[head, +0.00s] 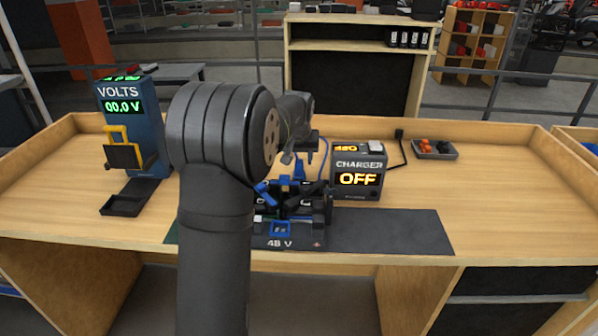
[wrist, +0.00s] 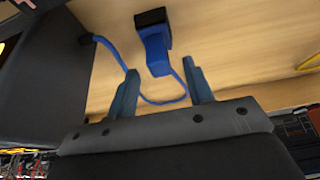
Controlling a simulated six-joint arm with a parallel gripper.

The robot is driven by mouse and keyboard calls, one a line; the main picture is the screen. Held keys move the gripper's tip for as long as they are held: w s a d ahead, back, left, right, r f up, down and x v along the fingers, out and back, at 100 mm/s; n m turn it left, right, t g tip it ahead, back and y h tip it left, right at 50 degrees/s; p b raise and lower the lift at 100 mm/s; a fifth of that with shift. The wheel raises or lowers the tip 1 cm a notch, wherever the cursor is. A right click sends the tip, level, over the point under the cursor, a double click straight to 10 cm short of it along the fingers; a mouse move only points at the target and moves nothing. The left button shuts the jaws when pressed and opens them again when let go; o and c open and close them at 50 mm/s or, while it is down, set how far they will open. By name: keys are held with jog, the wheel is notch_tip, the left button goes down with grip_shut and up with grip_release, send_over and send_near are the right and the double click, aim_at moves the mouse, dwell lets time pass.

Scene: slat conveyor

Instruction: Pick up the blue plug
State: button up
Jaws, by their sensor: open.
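The blue plug (wrist: 155,52) with a black end block shows in the wrist view, over the wooden bench top. A blue cable loops from its lower end to the dark box at the left. My gripper (wrist: 160,68) is open and empty. In the picture its two fingers point toward the plug, one on either side of its lower end. I cannot tell the height gap between fingertips and plug. In the head view my arm hides much of this area, and I cannot clearly pick out the plug among the blue parts there.
The charger (head: 358,178) reads OFF, right of my wrist. The unit marked 48 V (head: 281,243) sits on a dark mat (head: 390,232). A volts meter (head: 131,135) reading 00.0 V stands left. A small tray (head: 447,155) lies back right. The right bench is mostly free.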

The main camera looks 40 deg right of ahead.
aim_at(299, 161)
jog(key=shift+x, duration=1.25)
grip_shut()
notch_tip(299, 161, up, 11)
jog(key=shift+r, duration=0.25)
jog(key=shift+r, duration=1.1)
jog(key=shift+r, duration=0.4)
